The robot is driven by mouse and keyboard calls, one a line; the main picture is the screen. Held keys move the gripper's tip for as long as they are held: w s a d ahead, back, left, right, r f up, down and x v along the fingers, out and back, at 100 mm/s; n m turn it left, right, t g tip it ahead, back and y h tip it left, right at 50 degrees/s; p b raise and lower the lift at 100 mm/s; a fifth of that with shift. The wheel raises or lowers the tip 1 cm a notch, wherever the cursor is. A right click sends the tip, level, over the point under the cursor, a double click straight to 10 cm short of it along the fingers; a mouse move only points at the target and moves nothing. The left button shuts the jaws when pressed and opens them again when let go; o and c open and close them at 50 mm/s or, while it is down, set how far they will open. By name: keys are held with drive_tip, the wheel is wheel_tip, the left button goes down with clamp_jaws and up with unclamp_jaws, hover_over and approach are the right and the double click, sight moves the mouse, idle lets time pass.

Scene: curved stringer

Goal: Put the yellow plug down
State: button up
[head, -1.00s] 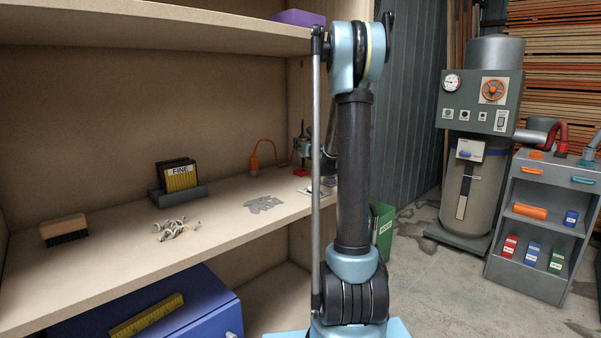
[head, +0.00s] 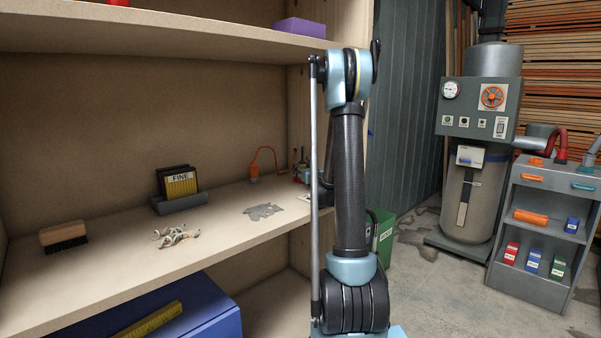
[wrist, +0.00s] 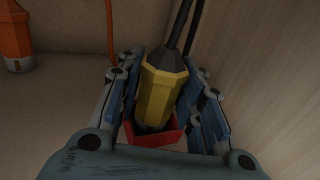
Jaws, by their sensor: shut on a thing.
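The yellow plug (wrist: 160,88), with a dark cable rising from its top, stands roughly upright between the blue-padded fingers of my gripper (wrist: 160,108) in the wrist view. The fingers are shut on its sides. Its dark lower end is at a small open red holder (wrist: 172,137), within the holder's outline. I cannot tell whether the end rests on the holder's floor. In the head view my arm hides most of this spot, at the right end of the shelf.
An orange plug (head: 254,174) with an orange cord stands on the shelf to the left; it also shows in the wrist view (wrist: 16,38). A side wall (wrist: 270,70) rises close on the right. Grey scraps (head: 264,211), a FINE block holder (head: 178,188) and a brush (head: 63,235) lie further left.

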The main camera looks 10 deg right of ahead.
drive_tip(key=o, duration=1.1)
drive_tip(key=shift+f, duration=0.1)
drive_tip(key=v, duration=1.2)
